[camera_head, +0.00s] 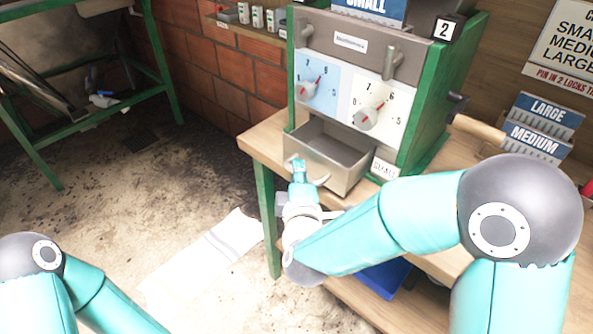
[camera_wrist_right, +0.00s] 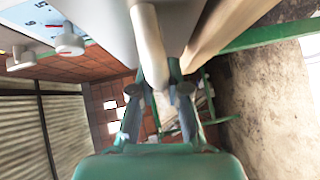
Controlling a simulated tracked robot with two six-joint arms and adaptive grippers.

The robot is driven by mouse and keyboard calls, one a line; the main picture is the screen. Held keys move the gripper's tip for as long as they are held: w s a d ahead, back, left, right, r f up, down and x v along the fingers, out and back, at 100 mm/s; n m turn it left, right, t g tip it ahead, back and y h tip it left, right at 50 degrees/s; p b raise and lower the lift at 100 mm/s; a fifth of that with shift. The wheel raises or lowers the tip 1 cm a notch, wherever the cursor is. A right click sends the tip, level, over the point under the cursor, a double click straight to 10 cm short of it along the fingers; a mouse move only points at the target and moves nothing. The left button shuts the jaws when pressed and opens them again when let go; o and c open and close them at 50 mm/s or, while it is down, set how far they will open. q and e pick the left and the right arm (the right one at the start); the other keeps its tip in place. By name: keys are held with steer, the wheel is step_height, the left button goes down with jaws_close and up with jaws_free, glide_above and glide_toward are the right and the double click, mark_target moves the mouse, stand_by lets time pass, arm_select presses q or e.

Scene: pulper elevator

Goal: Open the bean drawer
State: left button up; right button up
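The bean drawer (camera_head: 318,160) is a grey metal box at the lower front of the green-sided machine (camera_head: 432,110). It stands pulled out, and its empty inside shows from above. My right gripper (camera_head: 298,168) is at the left part of the drawer's front. In the right wrist view, the pale drawer handle (camera_wrist_right: 150,45) runs between the two fingers of my right gripper (camera_wrist_right: 158,85), which appear closed around it. Part of the handle is hidden in the head view. My left arm shows at the lower left, but its gripper is out of view.
The machine stands on a wooden table (camera_head: 262,142) with green legs. Two dials (camera_head: 367,118) are above the drawer. Blue sign cards (camera_head: 535,140) stand at the right. A blue bin (camera_head: 385,277) is below the tabletop. The floor on the left is mostly clear, with a pale mat (camera_head: 205,258).

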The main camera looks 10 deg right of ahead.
steer(key=o, duration=0.4)
steer(key=shift+s+f, duration=0.15)
steer(key=shift+f, duration=0.05)
steer(key=shift+o, duration=0.2)
steer(key=shift+r, duration=0.1)
steer(key=s, duration=0.7)
steer(key=shift+a+r, duration=0.4)
steer(key=shift+a, duration=0.05)
steer(key=shift+s, duration=0.1)
